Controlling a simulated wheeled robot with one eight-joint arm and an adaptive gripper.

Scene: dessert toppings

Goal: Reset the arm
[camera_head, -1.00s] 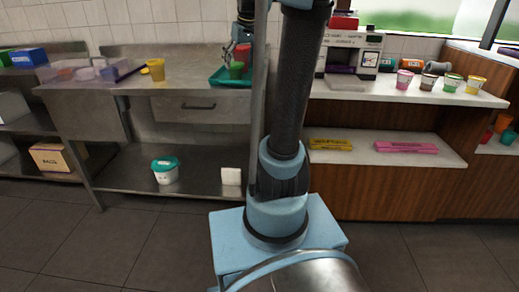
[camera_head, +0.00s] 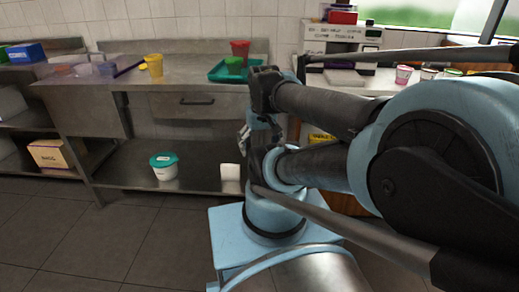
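My arm is folded in close and fills the right side of the view. My gripper (camera_head: 245,137) hangs in front of the metal counter's right end, below the tray and partly hidden by my own arm links. Its fingers are small and dark, so I cannot tell whether they are open or shut. A green tray (camera_head: 216,76) lies on the metal counter (camera_head: 120,84). A red cup (camera_head: 240,47) and a green cup (camera_head: 234,65) stand upright at the tray, clear of my gripper.
A yellow cup (camera_head: 154,66) and a clear bin (camera_head: 92,68) stand on the counter. A teal-lidded tub (camera_head: 164,167) and a white block (camera_head: 230,178) sit on the lower shelf. A white machine (camera_head: 340,44) stands right. Floor at left is free.

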